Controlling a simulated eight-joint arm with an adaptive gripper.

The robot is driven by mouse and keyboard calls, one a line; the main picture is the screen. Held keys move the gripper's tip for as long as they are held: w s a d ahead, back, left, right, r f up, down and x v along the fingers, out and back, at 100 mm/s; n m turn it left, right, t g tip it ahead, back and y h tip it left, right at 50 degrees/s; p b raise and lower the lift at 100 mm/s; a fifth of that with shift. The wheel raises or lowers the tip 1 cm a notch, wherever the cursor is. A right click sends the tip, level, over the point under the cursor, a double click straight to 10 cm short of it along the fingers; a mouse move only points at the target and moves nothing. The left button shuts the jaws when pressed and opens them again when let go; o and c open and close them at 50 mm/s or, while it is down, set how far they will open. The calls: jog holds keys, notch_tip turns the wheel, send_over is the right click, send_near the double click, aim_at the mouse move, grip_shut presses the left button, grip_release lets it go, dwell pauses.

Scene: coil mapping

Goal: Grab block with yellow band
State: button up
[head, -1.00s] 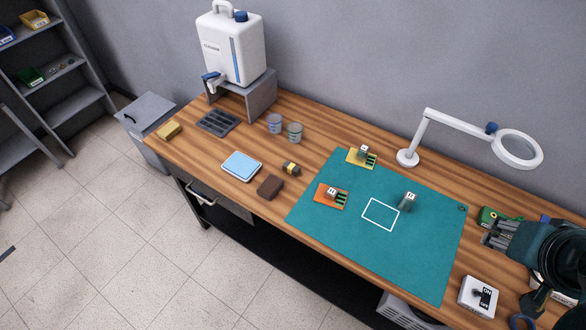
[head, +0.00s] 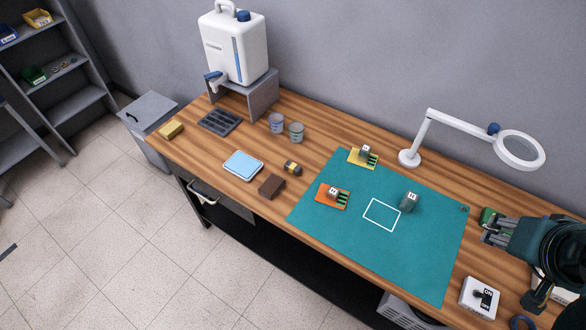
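A small dark block with a yellow band (head: 293,168) lies on the wooden bench, left of the green mat. My gripper (head: 487,232) is at the right side, by the right edge of the mat and far from the block. Its fingers point left. They are small and partly overlapped in this view, so I cannot tell whether they are open or shut. I see nothing held in them.
A brown block (head: 271,186) and a blue-topped case (head: 243,165) lie near the banded block; two cups (head: 297,132) stand behind it. The green mat (head: 350,250) bears orange and yellow boards and a grey-green piece (head: 409,202). A magnifier lamp (head: 430,125) stands behind.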

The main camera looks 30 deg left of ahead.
jog(key=w+a+n+g+y, duration=0.15)
jog(key=w+a+n, duration=0.35)
jog(key=w+a, duration=0.65)
jog(key=n+g+h+b, duration=0.15)
jog(key=n+g, duration=0.45)
jog(key=n, duration=0.6)
send_over(293, 165)
jog(key=shift+t, duration=0.25)
jog(key=f, duration=2.2)
jog(key=shift+w+d+f, duration=0.1)
jog(key=shift+d+f, duration=0.2)
jog(key=shift+f, duration=0.05)
jog(key=shift+s+a+f+n, duration=0.2)
jog(key=shift+a+f+n, duration=0.1)
jog(key=shift+a+f, duration=0.1)
jog(key=shift+f, duration=1.25)
